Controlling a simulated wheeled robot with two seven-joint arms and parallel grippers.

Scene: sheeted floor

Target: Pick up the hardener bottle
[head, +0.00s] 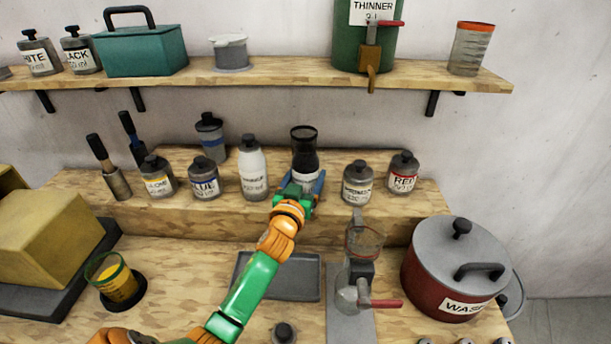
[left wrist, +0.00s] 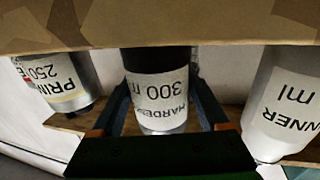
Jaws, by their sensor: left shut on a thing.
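The hardener bottle (head: 304,158) is at the middle of the raised wooden step in the head view, with a dark body and its lower part hidden behind my gripper. In the left wrist view the hardener bottle (left wrist: 160,95) shows upside down, its white label reading HARDENER 300 m. My left gripper (head: 298,194) is shut on it, with one finger on each side of the bottle in the left wrist view (left wrist: 155,115). I cannot tell whether its base touches the step. My right gripper is not in view.
A white thinner bottle (head: 254,172) stands left of the hardener and a grey primer bottle (head: 357,184) right of it. Red (head: 403,173) and blue (head: 204,178) bottles stand farther out. A tap stand (head: 362,260), grey tray (head: 250,280) and red waste pot (head: 450,270) are in front.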

